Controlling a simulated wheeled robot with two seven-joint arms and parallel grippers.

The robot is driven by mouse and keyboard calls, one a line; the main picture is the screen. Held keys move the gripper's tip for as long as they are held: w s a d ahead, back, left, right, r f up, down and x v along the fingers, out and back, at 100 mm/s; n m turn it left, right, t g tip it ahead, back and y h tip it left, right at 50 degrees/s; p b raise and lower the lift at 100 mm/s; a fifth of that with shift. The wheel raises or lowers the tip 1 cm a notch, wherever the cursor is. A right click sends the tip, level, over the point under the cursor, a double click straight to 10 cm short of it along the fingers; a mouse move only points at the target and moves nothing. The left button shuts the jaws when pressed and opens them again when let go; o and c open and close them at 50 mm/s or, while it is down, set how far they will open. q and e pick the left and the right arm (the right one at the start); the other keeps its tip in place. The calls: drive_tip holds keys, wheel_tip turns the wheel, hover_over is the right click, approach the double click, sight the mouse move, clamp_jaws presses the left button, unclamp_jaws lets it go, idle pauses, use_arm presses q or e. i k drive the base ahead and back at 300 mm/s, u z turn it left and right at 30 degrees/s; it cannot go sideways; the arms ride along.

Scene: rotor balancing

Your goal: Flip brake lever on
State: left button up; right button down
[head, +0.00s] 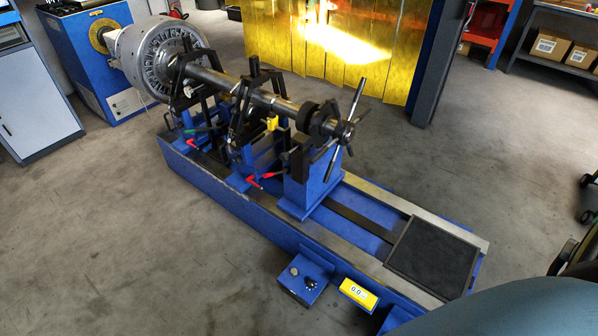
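A blue balancing machine (232,188) stands on the floor with a long steel rotor shaft (229,82) lying across its supports. Small levers with red handles (266,175) show low on the near side of the middle support. Another small lever with a red and green handle (192,141) is further left. A blue control box (305,278) with a knob and a black switch or small lever (310,283) is on the machine's front side. I cannot tell which of these is the brake lever, or its position. Neither of my grippers is in view.
A star-handled tailstock (340,130) sticks up at the shaft's right end. A black mat (433,257) lies on the bed's right end. A yellow display (357,293) sits beside the control box. A yellow curtain (330,45) hangs behind. The floor at front left is clear.

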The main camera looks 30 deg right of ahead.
sight(286, 171)
drive_tip(key=i, duration=1)
